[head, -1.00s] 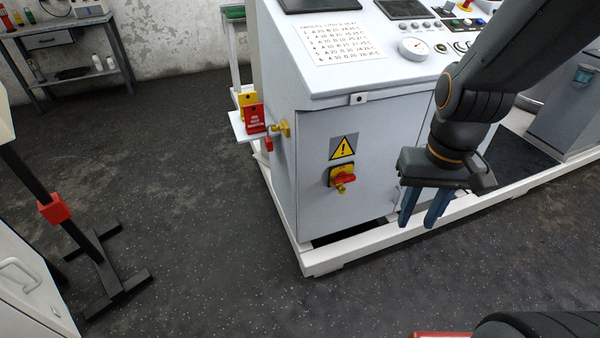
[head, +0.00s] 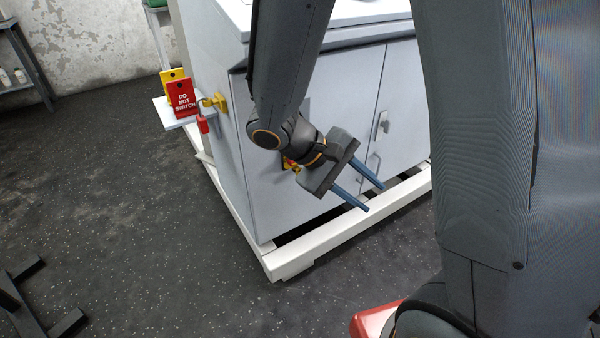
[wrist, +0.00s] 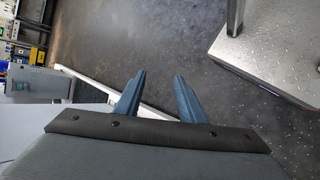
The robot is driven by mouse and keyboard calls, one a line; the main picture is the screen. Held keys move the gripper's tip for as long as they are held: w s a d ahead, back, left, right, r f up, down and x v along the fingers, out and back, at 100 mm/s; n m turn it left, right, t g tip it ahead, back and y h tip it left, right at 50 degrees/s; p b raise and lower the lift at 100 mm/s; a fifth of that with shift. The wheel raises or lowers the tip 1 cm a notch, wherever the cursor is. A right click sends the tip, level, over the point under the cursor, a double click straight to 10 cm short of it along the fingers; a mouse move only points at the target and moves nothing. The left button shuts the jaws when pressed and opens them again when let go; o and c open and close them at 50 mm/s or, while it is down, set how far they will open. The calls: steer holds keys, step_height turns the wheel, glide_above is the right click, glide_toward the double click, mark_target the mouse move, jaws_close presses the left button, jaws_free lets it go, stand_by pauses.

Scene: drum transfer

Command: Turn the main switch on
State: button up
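The main switch (head: 289,163), red and yellow, is on the front panel of the grey cabinet (head: 268,212). In the head view my wrist covers most of it, so its knob position cannot be read. My gripper (head: 374,198) is in front of the panel, its two blue fingers pointing down and to the right, away from the switch. The fingers are apart with nothing between them. In the wrist view the gripper (wrist: 160,76) is also open and empty over the floor.
A red "DO NOT SWITCH" tag (head: 182,98) and a yellow tag stand on a small white shelf at the cabinet's left side. A red padlock (head: 202,124) hangs there near a yellow fitting (head: 216,103). A white base frame (head: 300,258) runs along the floor. Floor at left is mostly clear.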

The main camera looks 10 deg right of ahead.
steer(key=w+a+f+n+t+h+b, duration=0.1)
steer(key=w+f+t+h+b, duration=0.1)
steer(key=w+f+t+b, duration=0.3)
steer(key=w+a+f+n+h+b, duration=0.1)
steer(key=w+f+h+b, duration=0.15)
steer(key=w, duration=0.45)
steer(key=n+t+b, duration=0.3)
steer(key=t+b, duration=0.5)
steer(key=b, duration=0.1)
glide_toward(296, 162)
steer(key=x, duration=0.5)
steer(key=shift+t, duration=0.3)
steer(key=b+x, duration=0.1)
steer(key=x, duration=0.3)
steer(key=b+x, duration=0.1)
steer(key=x, duration=0.2)
steer(key=shift+w+d+f, duration=0.15)
steer(key=shift+d+f, duration=0.1)
steer(key=shift+d, duration=0.15)
jaws_close()
